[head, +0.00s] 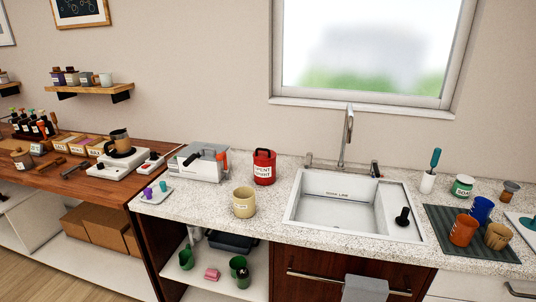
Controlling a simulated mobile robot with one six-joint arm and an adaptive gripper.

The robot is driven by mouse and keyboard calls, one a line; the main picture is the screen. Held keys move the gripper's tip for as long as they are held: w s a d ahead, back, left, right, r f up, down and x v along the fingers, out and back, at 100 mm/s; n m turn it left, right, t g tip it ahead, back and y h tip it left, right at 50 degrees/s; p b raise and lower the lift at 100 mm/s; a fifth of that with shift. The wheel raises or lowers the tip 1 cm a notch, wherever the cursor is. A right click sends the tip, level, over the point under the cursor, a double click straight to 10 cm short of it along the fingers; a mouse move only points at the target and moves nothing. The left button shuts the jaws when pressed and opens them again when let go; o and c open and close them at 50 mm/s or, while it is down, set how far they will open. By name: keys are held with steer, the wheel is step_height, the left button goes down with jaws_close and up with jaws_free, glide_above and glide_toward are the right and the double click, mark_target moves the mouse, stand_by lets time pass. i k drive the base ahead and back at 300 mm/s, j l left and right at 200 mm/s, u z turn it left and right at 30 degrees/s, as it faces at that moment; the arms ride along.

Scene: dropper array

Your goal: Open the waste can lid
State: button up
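A red can (264,173) with a white label that seems to start with "SPENT" stands upright on the speckled counter, left of the sink. It looks like the waste can. Its top (264,153) looks dark with a red rim or handle; at this size I cannot tell for sure whether the lid is down. My gripper is not in view.
A beige labelled crock (244,203) stands in front of the can, slightly left. A grey machine with an orange handle (198,165) is close on its left. The white sink (335,215) lies to its right. Counter (275,205) between crock and sink is clear.

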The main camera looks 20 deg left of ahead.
mark_target(260, 153)
steer(key=i+j, duration=0.15)
steer(key=j, duration=0.2)
steer(key=i+j, duration=0.15)
steer(key=j, duration=0.2)
steer(key=i+j, duration=0.35)
steer(key=j, duration=0.3)
